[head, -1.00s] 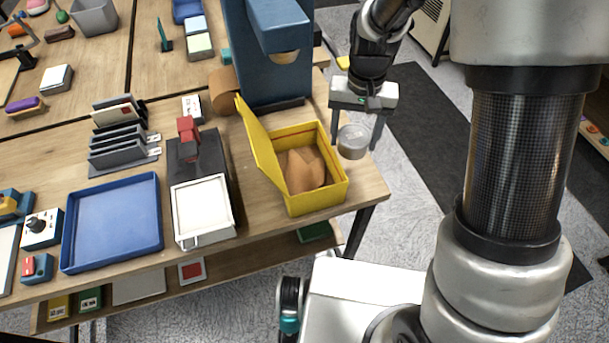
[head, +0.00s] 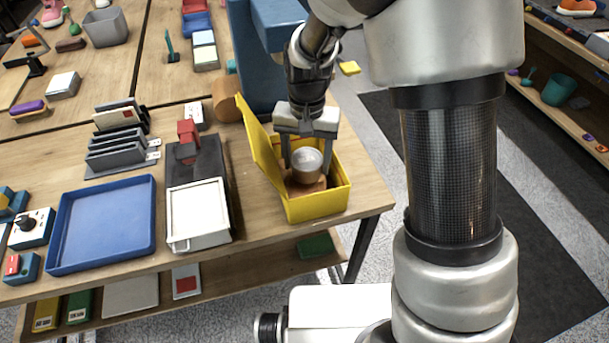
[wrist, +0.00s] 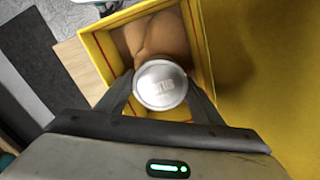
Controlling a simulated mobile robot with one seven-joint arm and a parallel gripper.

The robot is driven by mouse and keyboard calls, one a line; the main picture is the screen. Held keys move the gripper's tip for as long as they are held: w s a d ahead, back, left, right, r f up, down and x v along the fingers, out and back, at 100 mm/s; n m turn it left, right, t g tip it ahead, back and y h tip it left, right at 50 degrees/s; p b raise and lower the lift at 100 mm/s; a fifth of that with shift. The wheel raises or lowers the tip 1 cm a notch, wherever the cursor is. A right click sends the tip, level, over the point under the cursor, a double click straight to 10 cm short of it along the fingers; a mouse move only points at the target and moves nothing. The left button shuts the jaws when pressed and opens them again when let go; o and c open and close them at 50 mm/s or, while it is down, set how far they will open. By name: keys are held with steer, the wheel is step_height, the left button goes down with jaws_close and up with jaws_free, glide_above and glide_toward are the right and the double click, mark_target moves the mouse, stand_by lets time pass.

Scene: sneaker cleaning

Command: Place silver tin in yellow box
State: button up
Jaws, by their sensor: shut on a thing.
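The silver tin (head: 308,163) is round with a pale lid, and it also shows in the wrist view (wrist: 160,86). My gripper (head: 307,160) is shut on it, one finger on each side. The yellow box (head: 318,209) stands at the table's right end with its lid raised on the left side. In the head view the tin is over the box opening; I cannot tell exactly how high. In the wrist view the box rim (wrist: 97,49) surrounds the opening, and brown crumpled paper (wrist: 160,38) lies inside, partly hidden by the tin.
A blue machine (head: 262,75) stands behind the box. A dark stand with a white tray (head: 198,212) and a blue tray (head: 103,222) are to the left. The table's right edge is close to the box, with open floor beyond.

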mark_target(306, 173)
steer(key=shift+f, duration=2.15)
steer(key=shift+f+b, duration=0.1)
steer(key=shift+b, duration=0.2)
steer(key=shift+f, duration=0.15)
steer(key=o, duration=0.8)
